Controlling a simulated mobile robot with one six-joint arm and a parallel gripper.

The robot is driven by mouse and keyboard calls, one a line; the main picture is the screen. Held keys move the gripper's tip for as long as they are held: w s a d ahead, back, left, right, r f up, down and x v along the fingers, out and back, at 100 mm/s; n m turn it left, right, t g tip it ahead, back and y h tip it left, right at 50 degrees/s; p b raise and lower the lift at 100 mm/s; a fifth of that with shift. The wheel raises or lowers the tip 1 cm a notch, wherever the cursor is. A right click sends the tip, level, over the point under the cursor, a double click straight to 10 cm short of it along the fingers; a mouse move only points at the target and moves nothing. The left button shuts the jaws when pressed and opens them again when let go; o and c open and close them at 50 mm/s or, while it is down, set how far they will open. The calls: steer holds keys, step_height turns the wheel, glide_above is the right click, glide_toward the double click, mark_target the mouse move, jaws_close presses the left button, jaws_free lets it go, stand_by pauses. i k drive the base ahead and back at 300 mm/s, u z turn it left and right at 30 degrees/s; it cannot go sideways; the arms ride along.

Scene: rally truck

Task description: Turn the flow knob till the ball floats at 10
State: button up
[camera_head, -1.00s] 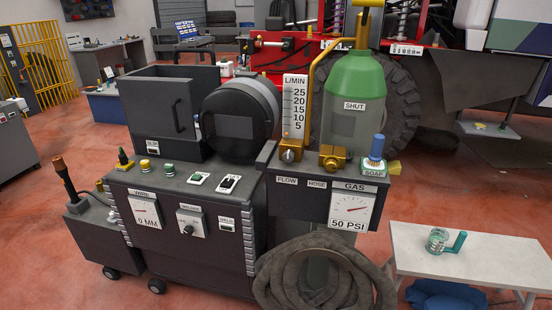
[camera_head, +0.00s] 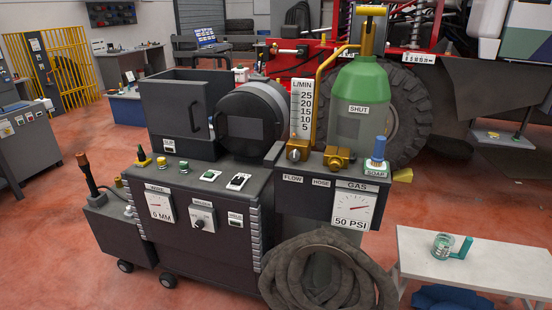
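The flow knob (camera_head: 297,151) is a small grey dial on a brass block at the foot of the flow tube, above the FLOW label. The flow tube (camera_head: 302,108) stands upright with a L/MIN scale marked 25, 20, 15, 10, 5. The ball is too small to make out in the tube. The gas gauge (camera_head: 353,209) below reads 50 PSI. A green gas cylinder (camera_head: 362,88) with a SHUT label stands right behind the tube. My gripper does not show in this view.
A dark welding machine (camera_head: 205,225) stands left of the gas panel. A coiled hose (camera_head: 325,275) hangs in front. A blue-capped SOAP bottle (camera_head: 377,155) is right of the knob. A white bench (camera_head: 470,265) stands at lower right. Red floor (camera_head: 60,240) is open at left.

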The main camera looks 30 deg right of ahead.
mark_target(294, 155)
steer(key=z, duration=0.35)
steer(key=k, duration=0.2)
steer(key=u, duration=2.9)
steer(key=k, duration=0.65)
steer(key=z, duration=0.6)
